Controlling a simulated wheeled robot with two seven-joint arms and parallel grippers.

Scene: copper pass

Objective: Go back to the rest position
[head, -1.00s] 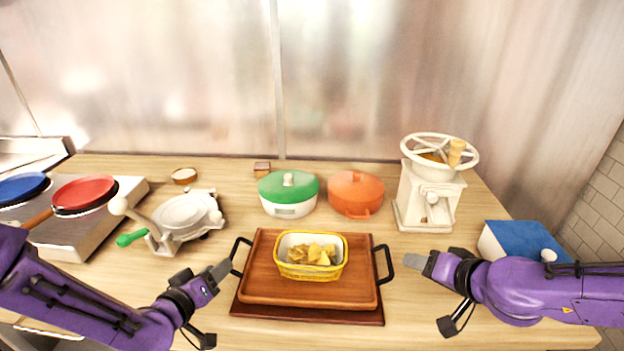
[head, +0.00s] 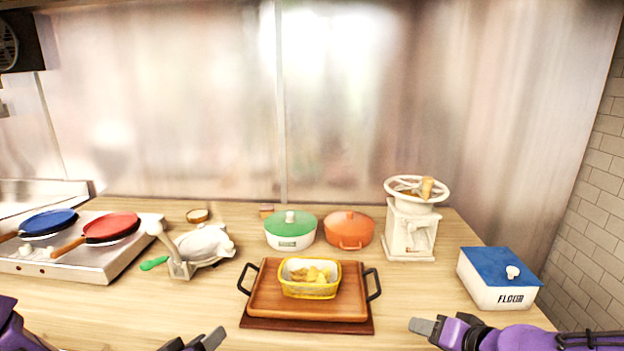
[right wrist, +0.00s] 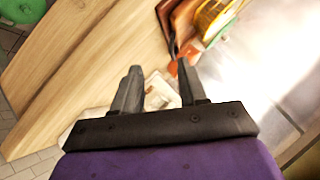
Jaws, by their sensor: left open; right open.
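My left gripper (head: 207,341) is at the bottom edge of the head view, left of the wooden tray (head: 262,298), open and apart from it. My right gripper (head: 428,326) is low on the right in the head view, right of the tray and apart from it. In the right wrist view my right gripper (right wrist: 160,82) shows its two fingers spread with nothing held between them. The tray has black handles and rests on a darker board (head: 300,325). A yellow dish (head: 310,292) with yellowish chunks stands on the tray.
A stove with a red pan (head: 112,226) and a blue pan (head: 48,222) is at left, beside a white press (head: 203,244). Green-lidded (head: 290,226) and orange (head: 349,229) pots and a white grinder (head: 410,230) stand behind. A flour box (head: 498,290) is at right.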

